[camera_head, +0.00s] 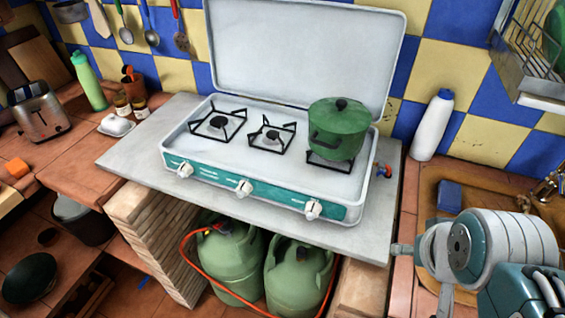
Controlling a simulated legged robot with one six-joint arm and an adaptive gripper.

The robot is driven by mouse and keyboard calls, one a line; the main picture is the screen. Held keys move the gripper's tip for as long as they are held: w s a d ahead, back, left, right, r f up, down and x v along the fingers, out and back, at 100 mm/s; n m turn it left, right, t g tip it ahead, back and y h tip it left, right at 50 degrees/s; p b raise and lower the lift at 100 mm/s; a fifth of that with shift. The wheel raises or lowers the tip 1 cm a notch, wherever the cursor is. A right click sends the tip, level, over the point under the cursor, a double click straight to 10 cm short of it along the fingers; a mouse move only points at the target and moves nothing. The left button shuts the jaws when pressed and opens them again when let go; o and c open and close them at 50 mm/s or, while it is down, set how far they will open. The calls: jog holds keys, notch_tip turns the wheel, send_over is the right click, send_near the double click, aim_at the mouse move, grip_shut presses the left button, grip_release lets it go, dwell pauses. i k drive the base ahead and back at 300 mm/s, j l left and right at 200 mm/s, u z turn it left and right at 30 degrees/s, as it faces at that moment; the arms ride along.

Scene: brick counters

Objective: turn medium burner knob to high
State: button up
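A white camping stove (180,148) with a raised lid sits on a grey slab. Its teal front panel carries three white knobs: the left knob (184,170), the middle knob (244,188) and the right knob (313,209). I cannot tell from the picture which knob is the medium burner's or read its setting. The left burner (218,123) and middle burner (271,137) are bare. A green lidded pot (338,130) covers the right burner. Part of my arm shows at the lower right, apart from the stove.
The grey slab (130,150) rests on brick supports, with two green gas bottles (233,265) and a red hose below. A white bottle (431,127) and a sink (432,185) are at the right. A toaster (39,110) stands left. Space before the knobs is clear.

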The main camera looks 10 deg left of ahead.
aim_at(315, 207)
jog(key=k+j, duration=0.15)
jog(key=j, duration=0.2)
jog(key=k+j+u, duration=0.1)
jog(key=j, duration=0.25)
jog(key=k+j, duration=0.15)
jog(key=j, duration=0.25)
jog(key=k+j, duration=0.1)
jog(key=j, duration=0.25)
jog(key=u, duration=0.05)
